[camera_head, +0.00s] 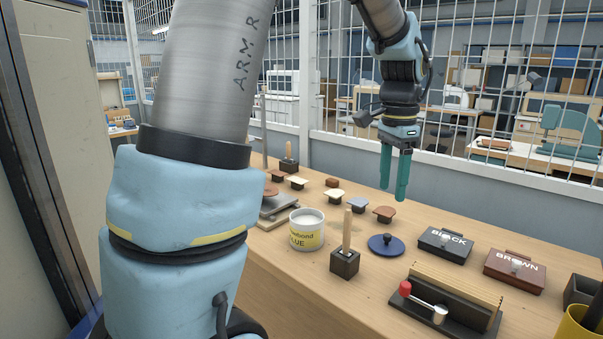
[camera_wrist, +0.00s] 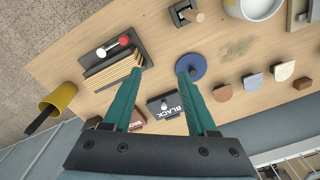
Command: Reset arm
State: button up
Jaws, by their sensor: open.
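My gripper (camera_head: 396,172) hangs above the back of the wooden bench, its two green fingers pointing down, apart and with nothing between them. In the wrist view my gripper (camera_wrist: 161,75) is also open and empty, over the bench top. The BLACK box (camera_head: 445,242) lies below it and shows in the wrist view (camera_wrist: 166,105) between the fingers. The blue round knobbed disc (camera_head: 383,245) sits left of that box. My forearm covers the left part of the bench in the head view.
The BROWN box (camera_head: 515,271), a dark holder with a red-headed tool (camera_head: 440,303), a handled block (camera_head: 345,262), a glue tub (camera_head: 306,230) and several small stamps (camera_head: 358,204) stand on the bench. A yellow cup (camera_head: 575,325) is at the right. A mesh fence (camera_head: 500,170) runs behind.

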jog(key=s+a+f+n+t, duration=0.15)
jog(key=a+f+n, duration=0.3)
jog(key=a, duration=0.45)
jog(key=s+a+f+n, duration=0.25)
jog(key=a+n, duration=0.25)
jog(key=a, duration=0.3)
jog(key=s+a+f+n+t, duration=0.1)
jog(key=a+f+n, duration=0.35)
jog(key=a, duration=0.45)
notch_tip(320, 180, down, 10)
jog(key=s+d+g+b, duration=0.1)
jog(key=b, duration=0.9)
